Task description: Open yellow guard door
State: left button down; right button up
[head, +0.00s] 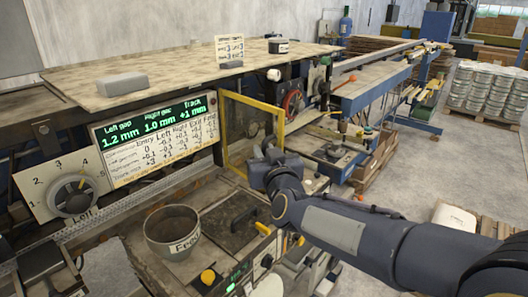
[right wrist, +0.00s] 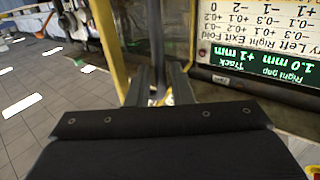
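The yellow guard door (head: 233,100) is a yellow frame with a see-through pane, just right of the display panel in the head view. Its top edge slants away from the line of the panel, so it stands at an angle to the machine front. My right gripper (head: 266,149) is at the lower right part of the door frame. In the right wrist view a yellow post (right wrist: 107,45) stands left of my right gripper (right wrist: 158,88). Its fingers are apart, with a dark upright part beyond their tips; contact is unclear. My left gripper is out of view.
The panel (head: 155,137) with green readouts is left of the door. A blue-sided bench (head: 370,88) extends behind. Open floor lies right.

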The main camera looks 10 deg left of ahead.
jog(key=b+v, duration=0.1)
jog(key=v, duration=0.6)
jog(key=shift+s, duration=0.15)
